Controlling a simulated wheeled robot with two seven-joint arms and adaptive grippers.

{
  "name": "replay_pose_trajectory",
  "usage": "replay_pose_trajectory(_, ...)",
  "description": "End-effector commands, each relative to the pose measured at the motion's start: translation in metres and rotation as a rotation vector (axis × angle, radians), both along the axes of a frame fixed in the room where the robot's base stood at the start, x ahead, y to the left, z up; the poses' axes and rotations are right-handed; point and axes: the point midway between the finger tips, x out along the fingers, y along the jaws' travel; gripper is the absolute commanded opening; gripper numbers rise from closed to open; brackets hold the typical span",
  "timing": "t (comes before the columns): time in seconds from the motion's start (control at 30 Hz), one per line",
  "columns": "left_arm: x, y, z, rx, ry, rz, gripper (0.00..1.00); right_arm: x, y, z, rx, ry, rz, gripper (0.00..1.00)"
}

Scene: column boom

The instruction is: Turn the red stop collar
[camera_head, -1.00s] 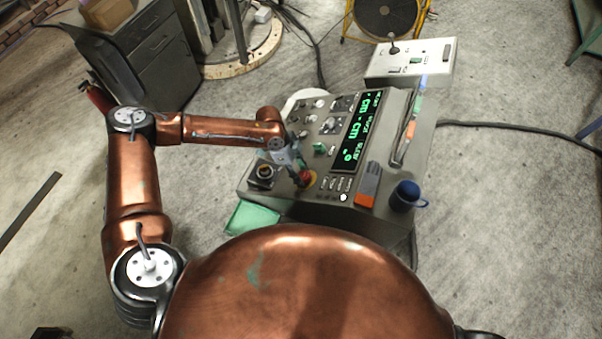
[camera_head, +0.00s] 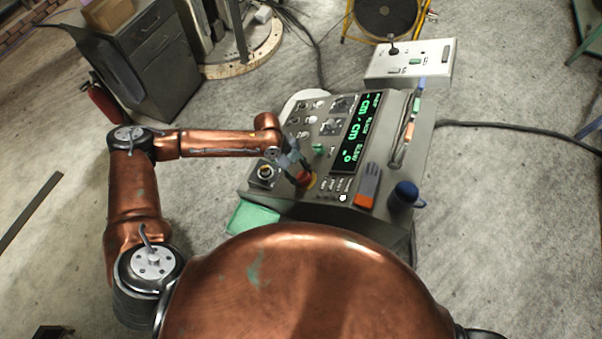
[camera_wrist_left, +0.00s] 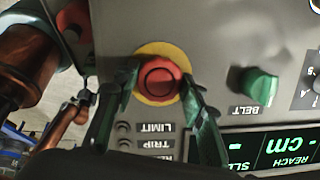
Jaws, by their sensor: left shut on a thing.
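The red stop collar (camera_head: 304,180) sits on a yellow ring near the front of the grey control console (camera_head: 270,200). In the left wrist view the red collar (camera_wrist_left: 160,80) is round, with a darker ring in its face, on the yellow disc (camera_wrist_left: 153,54). My left gripper (camera_head: 301,172) reaches down to it from the left. In the left wrist view its two dark green fingers (camera_wrist_left: 160,85) stand on either side of the collar and are shut on it. The fingers hide parts of the collar's sides. My right gripper is not in view.
A green BELT knob (camera_wrist_left: 258,86) stands close beside the collar. A blue mug (camera_head: 405,195) and an orange-and-grey object (camera_head: 367,187) lie to the right. A lit green display (camera_head: 360,130) is behind.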

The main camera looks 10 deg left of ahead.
Motion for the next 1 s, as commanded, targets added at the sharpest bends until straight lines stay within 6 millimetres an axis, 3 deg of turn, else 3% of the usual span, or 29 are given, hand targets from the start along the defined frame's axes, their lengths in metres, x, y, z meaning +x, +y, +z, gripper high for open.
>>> replay_pose_trajectory(0.5, -0.0013, -0.0004, -0.0011, -0.036, -0.175, -0.296, 0.14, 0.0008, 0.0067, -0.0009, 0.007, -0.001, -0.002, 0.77)
replay_pose_trajectory(1.0, -0.0021, -0.0007, -0.0012, -0.043, -0.209, -0.356, 0.14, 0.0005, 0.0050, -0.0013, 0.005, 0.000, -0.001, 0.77)
